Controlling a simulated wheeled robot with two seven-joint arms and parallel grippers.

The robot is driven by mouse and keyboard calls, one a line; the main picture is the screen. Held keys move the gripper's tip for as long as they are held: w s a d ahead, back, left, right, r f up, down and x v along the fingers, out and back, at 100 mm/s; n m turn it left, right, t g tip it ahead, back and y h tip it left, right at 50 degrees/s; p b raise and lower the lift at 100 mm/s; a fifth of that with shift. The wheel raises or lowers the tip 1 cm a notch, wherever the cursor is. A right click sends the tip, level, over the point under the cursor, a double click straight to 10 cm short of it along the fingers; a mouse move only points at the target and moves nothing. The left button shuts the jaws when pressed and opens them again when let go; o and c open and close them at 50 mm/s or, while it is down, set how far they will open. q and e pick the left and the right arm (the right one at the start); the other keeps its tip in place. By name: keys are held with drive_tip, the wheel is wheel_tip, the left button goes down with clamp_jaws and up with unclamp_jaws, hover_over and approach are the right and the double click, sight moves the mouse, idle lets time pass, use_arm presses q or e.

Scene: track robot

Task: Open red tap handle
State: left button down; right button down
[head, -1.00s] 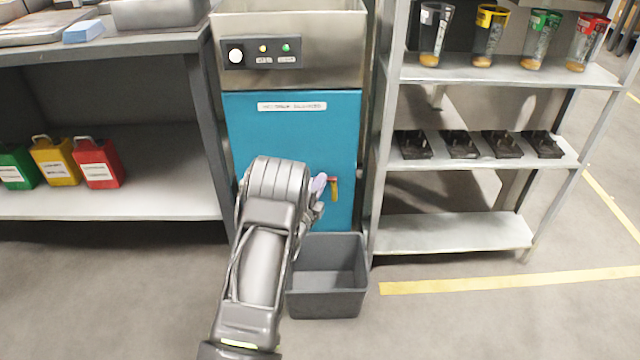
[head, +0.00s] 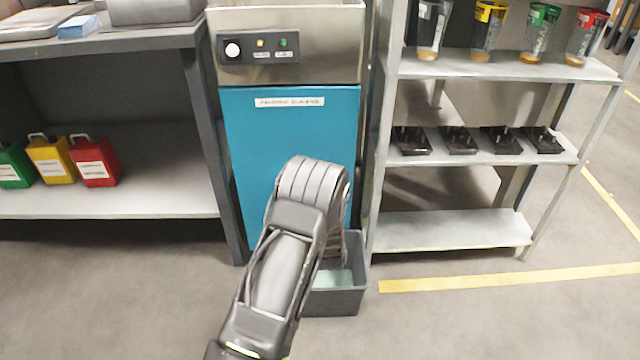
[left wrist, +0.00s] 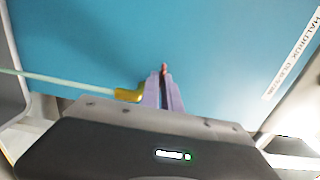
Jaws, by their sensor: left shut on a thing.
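The tap handle, small and reddish (left wrist: 164,68), shows at the tips of my left gripper (left wrist: 162,88) in the left wrist view. The purple fingers are shut on it. The yellow tap body (left wrist: 128,95) is just left of the fingers. A pale green stream (left wrist: 70,84) runs from the tap's mouth. In the head view my own arm hides the tap, the handle and the gripper. The grey bin (head: 345,302) under the tap holds pale green liquid (head: 333,278). My right gripper is not in view.
The tap is on a blue cabinet (head: 290,130) with a steel top. A metal shelf (head: 455,232) stands close on the right, with cups and black parts. A workbench (head: 110,45) is on the left, with a red canister (head: 95,162) below. The front floor is open.

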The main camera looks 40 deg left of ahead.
use_arm(q)
drive_tip(key=shift+w+d+n+g+y+b, duration=0.25)
drive_tip(key=shift+d+n+g+y+b, duration=0.6)
drive_tip(key=shift+n+g, duration=1.2)
drive_tip(key=shift+w+d+n+g+y+b, duration=0.35)
drive_tip(key=shift+n+g+y+b, duration=1.05)
drive_tip(key=shift+g, duration=1.2)
drive_tip(key=shift+w+d+n+g+y+b, duration=0.15)
drive_tip(key=shift+d+n+g+y+b, duration=0.75)
drive_tip(key=shift+n+g, duration=1.1)
drive_tip(key=shift+a+m+g, duration=0.25)
drive_tip(key=shift+g, duration=0.3)
drive_tip(key=c, duration=1.6)
unclamp_jaws()
drive_tip(key=shift+s, duration=0.1)
